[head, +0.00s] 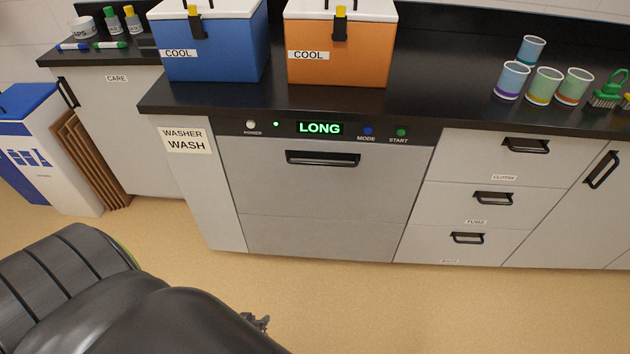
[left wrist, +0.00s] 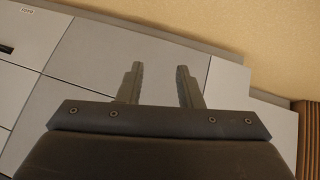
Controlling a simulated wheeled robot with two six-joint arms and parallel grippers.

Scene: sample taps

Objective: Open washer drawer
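The washer (head: 310,215) is a grey front panel under the black counter, with a closed drawer face and a dark bar handle (head: 323,158) near its top. Its control strip shows a green LONG display (head: 320,128). A WASHER WASH label (head: 187,140) is on the panel to its left. My left gripper (head: 262,322) barely shows beyond my dark arm, low in front of the washer and well below the handle. In the left wrist view, the left gripper's two fingers (left wrist: 160,84) stand apart with nothing between them, grey cabinet panels behind. My right gripper is not in view.
Blue (head: 208,45) and orange (head: 338,50) COOL boxes stand on the counter. Several cups (head: 543,86) and a green brush (head: 608,90) are at the right. Drawers (head: 490,195) adjoin the washer. Brown folded boards (head: 88,160) lean at the left. The floor (head: 400,310) ahead is clear.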

